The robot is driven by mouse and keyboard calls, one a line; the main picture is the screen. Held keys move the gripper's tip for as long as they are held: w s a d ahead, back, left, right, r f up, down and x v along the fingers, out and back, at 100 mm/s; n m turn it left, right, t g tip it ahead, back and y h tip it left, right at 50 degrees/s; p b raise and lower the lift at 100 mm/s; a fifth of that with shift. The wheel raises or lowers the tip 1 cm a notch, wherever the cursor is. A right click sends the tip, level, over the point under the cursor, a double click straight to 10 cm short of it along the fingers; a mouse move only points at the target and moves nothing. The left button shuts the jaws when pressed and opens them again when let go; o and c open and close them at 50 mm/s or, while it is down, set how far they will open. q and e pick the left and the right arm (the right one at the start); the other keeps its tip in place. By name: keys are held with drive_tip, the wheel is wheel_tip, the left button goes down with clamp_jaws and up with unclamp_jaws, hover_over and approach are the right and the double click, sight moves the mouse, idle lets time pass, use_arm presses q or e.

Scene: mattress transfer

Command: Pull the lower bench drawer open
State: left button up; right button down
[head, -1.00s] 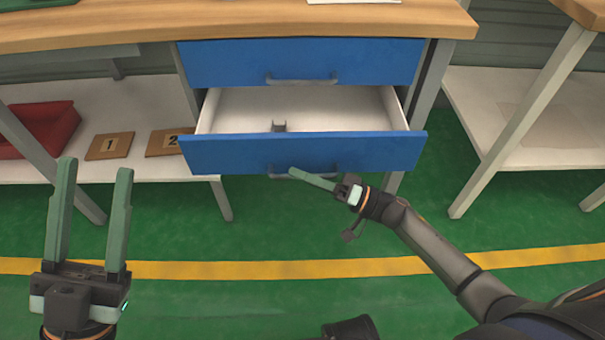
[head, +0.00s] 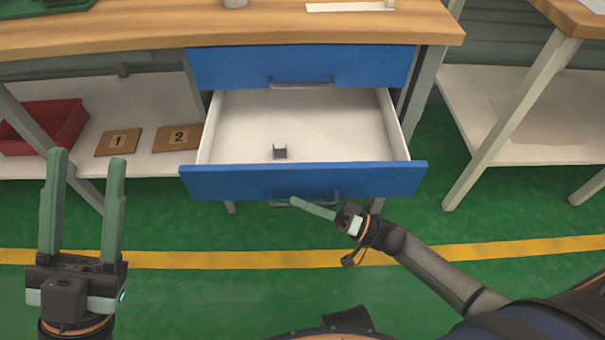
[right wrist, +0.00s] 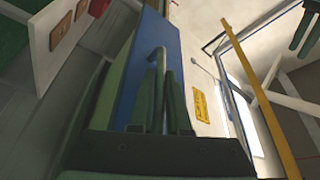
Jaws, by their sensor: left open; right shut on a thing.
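The lower bench drawer (head: 303,181) has a blue front and a white inside, and it stands well out from the bench. My right gripper (head: 297,203) is shut on the drawer's grey handle (head: 318,199) at the middle of the front. In the right wrist view the fingers (right wrist: 161,95) are close around the handle (right wrist: 161,60), beside the blue drawer front (right wrist: 140,65). My left gripper (head: 83,205) is open and empty at the left, away from the bench.
The upper blue drawer (head: 300,66) is shut under the wooden benchtop (head: 140,30). On the lower shelf at left are a red bin (head: 45,125) and plates marked 1 (head: 118,142) and 2 (head: 178,138). Green floor with a yellow line (head: 200,259) is clear in front.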

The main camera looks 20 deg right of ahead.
use_arm(q)
drive_tip(key=r+p, duration=0.2)
drive_tip(key=r, duration=0.1)
drive_tip(key=shift+w+a+r, duration=0.1)
drive_tip(key=shift+a, duration=0.1)
use_arm(e)
drive_tip(key=s, duration=0.2)
drive_tip(key=s+a, duration=0.1)
drive_tip(key=s, duration=0.2)
drive_tip(key=shift+s+a+f, duration=0.1)
drive_tip(key=shift+s+a, duration=0.1)
drive_tip(key=shift+s, duration=0.1)
drive_tip(key=c, duration=1.2)
unclamp_jaws()
drive_tip(key=shift+o, duration=0.2)
use_arm(q)
drive_tip(key=shift+d+m, duration=0.1)
drive_tip(key=shift+m, duration=0.2)
